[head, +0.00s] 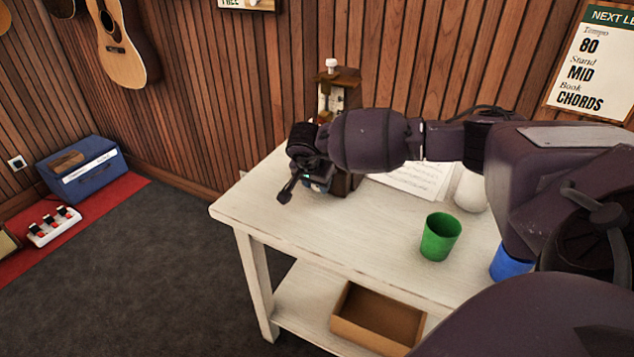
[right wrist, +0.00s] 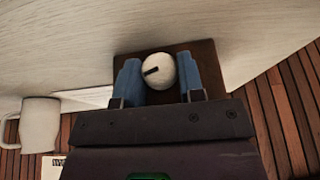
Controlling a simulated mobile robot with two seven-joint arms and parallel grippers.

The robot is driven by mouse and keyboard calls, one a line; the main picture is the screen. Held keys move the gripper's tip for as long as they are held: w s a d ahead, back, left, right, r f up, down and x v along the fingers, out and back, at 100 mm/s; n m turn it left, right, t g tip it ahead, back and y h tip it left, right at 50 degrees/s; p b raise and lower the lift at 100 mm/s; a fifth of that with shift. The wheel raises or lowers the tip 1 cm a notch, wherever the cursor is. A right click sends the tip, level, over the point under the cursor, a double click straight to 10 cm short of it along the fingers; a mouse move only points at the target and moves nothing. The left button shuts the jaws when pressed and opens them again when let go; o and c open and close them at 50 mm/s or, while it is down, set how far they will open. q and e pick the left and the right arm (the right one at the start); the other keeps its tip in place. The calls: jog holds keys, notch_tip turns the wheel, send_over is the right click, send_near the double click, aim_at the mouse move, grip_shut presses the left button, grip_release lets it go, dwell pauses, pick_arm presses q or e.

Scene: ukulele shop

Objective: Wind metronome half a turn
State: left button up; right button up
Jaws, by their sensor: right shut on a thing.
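The metronome (head: 348,78) is a tall brown wooden case with a white piece on top. It stands on the white table at the back left, and my right arm hides its middle. My right gripper (head: 314,182) is low at the metronome's near left side. In the right wrist view, the brown metronome face (right wrist: 205,50) carries a round white knob (right wrist: 160,70) with a short black mark, slightly tilted from horizontal. The blue fingers of the right gripper (right wrist: 170,85) are on both sides of the knob, shut on it. My left gripper is not in view.
The white table (head: 300,235) also holds a green cup (head: 440,237), a blue cup (head: 511,263), a white mug (head: 471,190) and paper sheets (head: 421,182). An open cardboard box (head: 375,318) is on the lower shelf. The table's front left is clear.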

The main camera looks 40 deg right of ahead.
jog(key=t, duration=0.1)
jog(key=t+y, duration=0.1)
jog(key=shift+s+d+m+t, duration=0.1)
jog(key=shift+s+m+t, duration=0.1)
jog(key=shift+m+t, duration=0.15)
jog(key=shift+s+f+t+y, duration=0.15)
jog(key=shift+t+y, duration=0.15)
jog(key=shift+t, duration=0.55)
jog(key=shift+m+t, duration=0.25)
jog(key=shift+t, duration=0.35)
jog(key=shift+y, duration=0.3)
jog(key=o, duration=0.9)
